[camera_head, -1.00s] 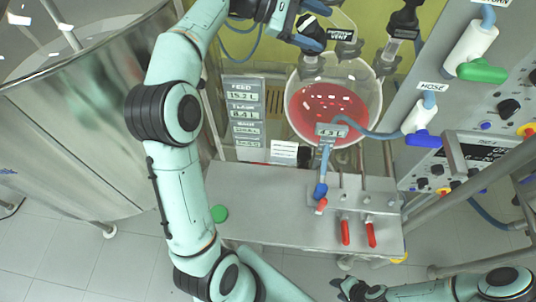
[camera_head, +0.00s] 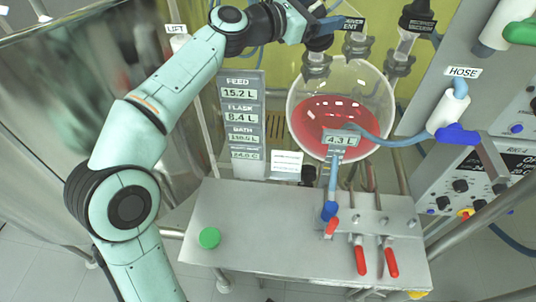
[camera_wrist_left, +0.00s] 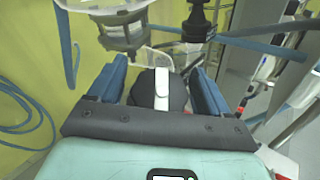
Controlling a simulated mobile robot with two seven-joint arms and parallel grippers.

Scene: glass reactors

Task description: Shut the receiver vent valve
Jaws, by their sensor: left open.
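The receiver vent valve shows in the left wrist view as a black knob (camera_wrist_left: 160,92) with a white bar, lying between my blue fingers. In the head view its dark knob (camera_head: 318,43) sits above the receiver flask (camera_head: 340,105), partly hidden by my gripper. The vent label (camera_head: 351,24) is partly covered. My left gripper (camera_head: 322,28) is at the valve; in the wrist view the gripper (camera_wrist_left: 158,82) is open, with a finger on each side of the knob. Finger contact cannot be told. My right gripper is out of view.
A second black-capped fitting (camera_head: 418,20) stands to the right. A blue hose (camera_head: 400,142) runs to the blue-handled hose valve (camera_head: 457,134). A metal vessel (camera_head: 90,90) stands left.

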